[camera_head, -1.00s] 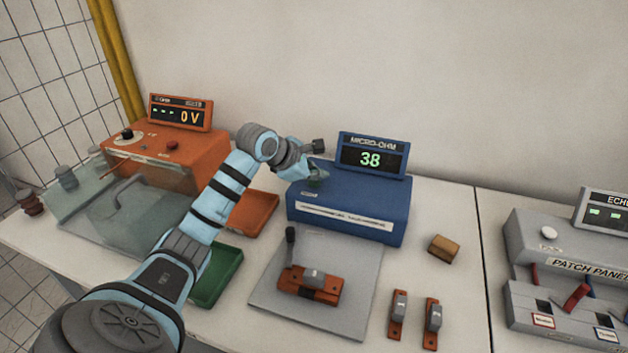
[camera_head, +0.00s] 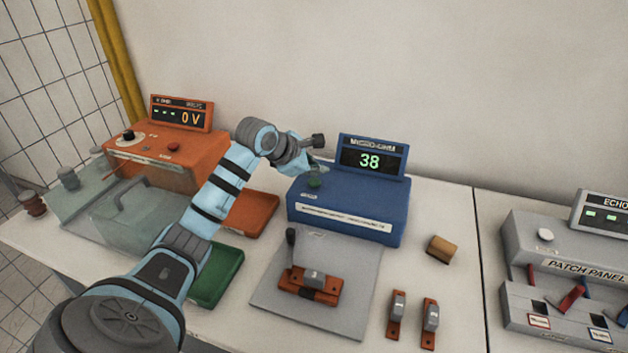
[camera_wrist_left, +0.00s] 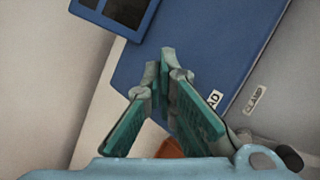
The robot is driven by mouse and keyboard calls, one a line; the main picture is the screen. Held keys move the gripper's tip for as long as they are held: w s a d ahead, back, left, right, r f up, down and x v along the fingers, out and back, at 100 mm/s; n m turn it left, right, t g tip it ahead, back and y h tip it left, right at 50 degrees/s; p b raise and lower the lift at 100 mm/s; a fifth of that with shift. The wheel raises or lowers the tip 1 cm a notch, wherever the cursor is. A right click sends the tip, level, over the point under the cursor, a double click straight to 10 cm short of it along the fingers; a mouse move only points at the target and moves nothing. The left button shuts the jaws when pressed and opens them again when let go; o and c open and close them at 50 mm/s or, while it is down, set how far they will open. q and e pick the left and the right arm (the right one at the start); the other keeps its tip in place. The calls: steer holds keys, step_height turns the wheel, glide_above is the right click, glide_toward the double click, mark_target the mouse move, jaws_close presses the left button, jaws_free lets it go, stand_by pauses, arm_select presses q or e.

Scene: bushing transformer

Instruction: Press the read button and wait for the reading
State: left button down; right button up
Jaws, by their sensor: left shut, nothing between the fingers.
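The blue micro-ohm meter (camera_head: 350,207) stands on the bench, and its display (camera_head: 370,159) reads 38 in green. In the left wrist view the closed fingertips (camera_wrist_left: 168,52) lie over the meter's blue top (camera_wrist_left: 190,30). The button is hidden there, and part of a label shows beside the fingers. My right gripper is not in view.
An orange tester (camera_head: 170,160) reading 0 V stands at left behind a clear cover. A grey plate (camera_head: 320,240) with a lever switch (camera_head: 308,285) lies in front of the meter. Small clamps, a brown block (camera_head: 441,249) and a patch panel (camera_head: 570,270) are at right.

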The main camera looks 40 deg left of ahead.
mark_target(316, 183)
arm_select(q)
step_height(316, 183, up, 5)
steer(key=p, duration=0.3)
steer(key=shift+p, duration=0.4)
stand_by(0.4)
